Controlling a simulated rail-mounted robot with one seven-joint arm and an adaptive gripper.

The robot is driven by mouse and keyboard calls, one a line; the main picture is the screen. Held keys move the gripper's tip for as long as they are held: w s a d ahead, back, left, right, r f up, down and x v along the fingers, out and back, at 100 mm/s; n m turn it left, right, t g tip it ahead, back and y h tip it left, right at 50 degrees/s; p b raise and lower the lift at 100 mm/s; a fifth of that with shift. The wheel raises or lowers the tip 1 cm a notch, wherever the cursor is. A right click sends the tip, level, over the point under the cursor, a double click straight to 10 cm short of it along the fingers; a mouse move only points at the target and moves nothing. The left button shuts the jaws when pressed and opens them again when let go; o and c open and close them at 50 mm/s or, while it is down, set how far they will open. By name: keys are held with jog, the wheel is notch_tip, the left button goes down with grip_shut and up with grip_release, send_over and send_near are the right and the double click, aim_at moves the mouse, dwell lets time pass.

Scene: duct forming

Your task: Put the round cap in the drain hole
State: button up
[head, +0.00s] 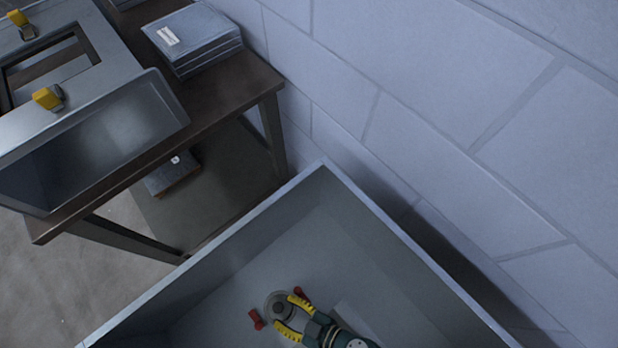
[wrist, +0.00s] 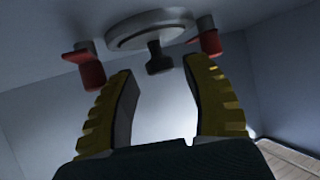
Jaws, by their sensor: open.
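The round cap (head: 279,306) is a light grey disc near the floor of a large grey open box. In the wrist view the round cap (wrist: 148,30) shows a short dark knob (wrist: 158,60) facing my gripper. A red-ended latch stands on each side of it, left (wrist: 86,66) and right (wrist: 207,38). My gripper (head: 292,314) reaches into the box, its yellow-padded fingers open. In the wrist view my gripper (wrist: 158,82) points at the knob, with the fingers apart and nothing between them. I cannot see the drain hole or tell whether the cap sits in it.
The box's walls (head: 385,235) rise around my gripper. A dark table (head: 225,95) at the upper left holds a grey sheet-metal piece (head: 125,135) with yellow clamps (head: 48,98) and stacked grey panels (head: 195,38). A pale block wall (head: 440,100) stands close behind on the right.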

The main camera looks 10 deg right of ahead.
jog(key=p+v, duration=0.2)
jog(key=v, duration=0.7)
jog(key=shift+s, duration=0.1)
